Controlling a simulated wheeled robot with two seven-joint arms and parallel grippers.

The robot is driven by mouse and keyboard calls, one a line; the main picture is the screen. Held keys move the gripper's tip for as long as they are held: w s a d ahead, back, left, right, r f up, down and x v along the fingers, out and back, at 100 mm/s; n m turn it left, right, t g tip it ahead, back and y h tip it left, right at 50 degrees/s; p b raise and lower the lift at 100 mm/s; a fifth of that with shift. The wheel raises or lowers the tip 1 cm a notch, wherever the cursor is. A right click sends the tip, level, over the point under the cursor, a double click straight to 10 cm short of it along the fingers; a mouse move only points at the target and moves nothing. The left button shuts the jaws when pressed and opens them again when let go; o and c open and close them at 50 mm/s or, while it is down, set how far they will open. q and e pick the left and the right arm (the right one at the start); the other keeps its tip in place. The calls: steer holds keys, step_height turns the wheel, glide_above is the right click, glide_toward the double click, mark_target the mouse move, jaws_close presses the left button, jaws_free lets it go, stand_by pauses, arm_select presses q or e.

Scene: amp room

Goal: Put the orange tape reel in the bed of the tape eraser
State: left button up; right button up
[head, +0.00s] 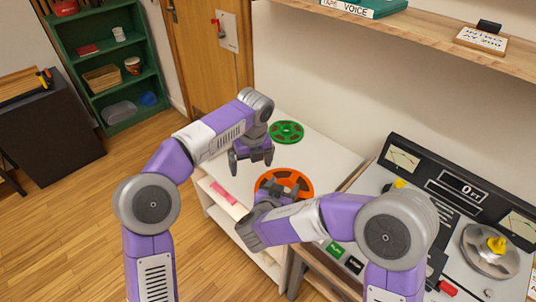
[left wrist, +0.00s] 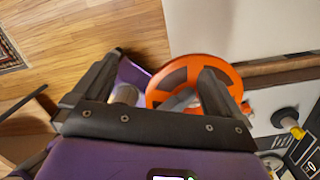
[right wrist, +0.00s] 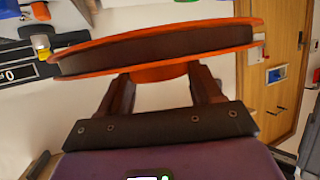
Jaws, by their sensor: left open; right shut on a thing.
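The orange tape reel (head: 297,181) is held by my right gripper (head: 272,193) above the front of the white table. In the right wrist view the reel (right wrist: 160,47) shows edge-on, with the shut fingers at its near side. My left gripper (head: 250,160) is open and empty, behind and left of the reel in the head view. The left wrist view shows the reel's face (left wrist: 174,84) partly hidden behind one finger. I cannot pick out the tape eraser or its bed with certainty in any view.
A green reel (head: 287,132) lies on the white table (head: 325,153). A tape machine (head: 455,245) with meters, a metal reel plate and yellow knobs fills the right. A wooden shelf (head: 430,35) hangs above. My right forearm covers part of the machine's near side.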

arm_select(q)
steer(key=s+d+r+m+h, duration=0.1)
steer(key=s+d+r+m, duration=0.2)
steer(key=d+r+m, duration=0.3)
steer(key=shift+m+g, duration=0.3)
steer(key=shift+g, duration=0.1)
steer(key=f, duration=0.7)
steer(key=a+f, duration=0.1)
steer(key=f, duration=0.3)
steer(key=shift+w+f, duration=0.25)
steer(key=shift+f, duration=0.1)
arm_select(e)
steer(key=shift+w, duration=0.1)
arm_select(q)
steer(key=shift+d, duration=0.15)
steer(key=c, duration=1.2)
arm_select(e)
steer(key=shift+a, duration=0.15)
arm_select(q)
steer(key=shift+r, duration=0.1)
steer(key=shift+c, duration=0.7)
arm_select(e)
steer(key=o, duration=1.1)
steer(key=shift+o, duration=1.3)
